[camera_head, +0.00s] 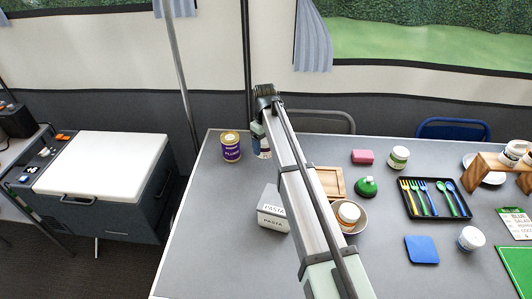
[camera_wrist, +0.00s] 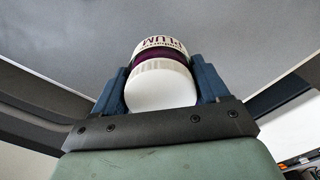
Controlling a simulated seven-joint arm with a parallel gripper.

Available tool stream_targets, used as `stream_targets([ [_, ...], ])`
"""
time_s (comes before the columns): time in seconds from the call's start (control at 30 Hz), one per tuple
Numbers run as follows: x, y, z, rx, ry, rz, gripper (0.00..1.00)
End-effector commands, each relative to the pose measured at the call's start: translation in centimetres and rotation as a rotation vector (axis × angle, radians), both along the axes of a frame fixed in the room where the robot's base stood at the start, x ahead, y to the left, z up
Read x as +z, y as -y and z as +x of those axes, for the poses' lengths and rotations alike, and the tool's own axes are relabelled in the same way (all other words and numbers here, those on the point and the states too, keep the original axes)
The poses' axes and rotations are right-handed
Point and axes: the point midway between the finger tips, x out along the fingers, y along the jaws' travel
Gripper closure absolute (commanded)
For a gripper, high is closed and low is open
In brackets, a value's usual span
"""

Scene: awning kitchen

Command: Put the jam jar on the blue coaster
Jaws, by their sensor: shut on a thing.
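In the wrist view my gripper (camera_wrist: 160,78) is shut on a jam jar (camera_wrist: 160,62) with a white end, a purple band and a label reading PLUM. A blue finger presses each side of it. The blue coaster (camera_head: 421,250) lies flat and bare at the right front of the table, well to the right of my arm.
A purple-labelled tin (camera_head: 231,153) stands at the table's left. The white jar is close to the coaster.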

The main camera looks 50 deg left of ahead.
Motion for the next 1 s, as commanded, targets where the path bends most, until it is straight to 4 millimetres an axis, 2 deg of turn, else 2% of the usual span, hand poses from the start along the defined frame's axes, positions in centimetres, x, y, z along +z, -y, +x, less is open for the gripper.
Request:
stream_targets([
  [0.13, 1.3, 0.0, 0.0, 0.0, 0.0, 0.0, 0.66],
  [0.33, 1.8, 0.1, 0.2, -0.002, 0.0, 0.0, 0.66],
  [0.47, 1.8, 0.9, 1.6, -0.021, 0.0, 0.0, 0.66],
  [0.67, 1.9, 4.3, 7.1, -0.094, 0.0, 0.0, 0.66],
  [0.8, 2.2, 7.7, 11.7, -0.16, 0.0, 0.0, 0.66],
  [1.0, 2.7, 13.6, 17.4, -0.253, 0.0, 0.0, 0.67],
])
